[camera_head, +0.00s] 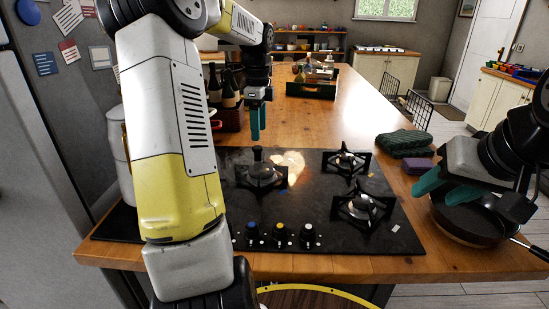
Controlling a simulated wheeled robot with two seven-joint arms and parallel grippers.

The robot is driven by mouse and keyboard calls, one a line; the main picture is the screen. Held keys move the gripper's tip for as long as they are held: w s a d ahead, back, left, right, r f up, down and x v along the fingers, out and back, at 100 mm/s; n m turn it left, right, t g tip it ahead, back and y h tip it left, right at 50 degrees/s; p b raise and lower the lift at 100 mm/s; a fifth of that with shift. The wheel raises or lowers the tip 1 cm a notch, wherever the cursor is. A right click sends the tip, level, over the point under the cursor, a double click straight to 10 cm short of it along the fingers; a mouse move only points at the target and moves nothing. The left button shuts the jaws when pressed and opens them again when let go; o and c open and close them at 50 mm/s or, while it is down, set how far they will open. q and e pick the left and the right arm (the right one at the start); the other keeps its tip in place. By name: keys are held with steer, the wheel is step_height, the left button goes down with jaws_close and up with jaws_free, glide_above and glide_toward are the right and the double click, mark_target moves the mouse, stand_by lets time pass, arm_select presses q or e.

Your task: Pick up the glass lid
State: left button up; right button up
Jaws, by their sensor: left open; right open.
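I cannot make out a glass lid for certain. A dark round pan (462,222) sits at the right end of the wooden counter, its handle pointing to the lower right. Whether a lid lies on it is unclear. My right gripper (440,190) is open, its teal fingers over the pan's far left part; contact cannot be told. My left gripper (255,122) is open and empty, with teal fingers pointing down above the counter behind the hob. My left arm hides part of the hob's left side.
The black gas hob (300,215) has several burners and knobs. A green folded cloth (404,142) and a purple sponge (417,166) lie beyond the pan. Bottles (228,90) stand at the left, a dark tray (310,90) farther back. The counter's middle (335,120) is clear.

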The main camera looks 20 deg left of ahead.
mark_target(257, 147)
arm_select(q)
steer(key=shift+w+a+f+m, duration=0.35)
steer(key=shift+a+f, duration=0.2)
steer(key=shift+f, duration=0.1)
step_height(257, 147, down, 7)
steer(key=shift+w+f, duration=0.1)
steer(key=shift+f, duration=0.05)
jaws_close()
stand_by(1.1)
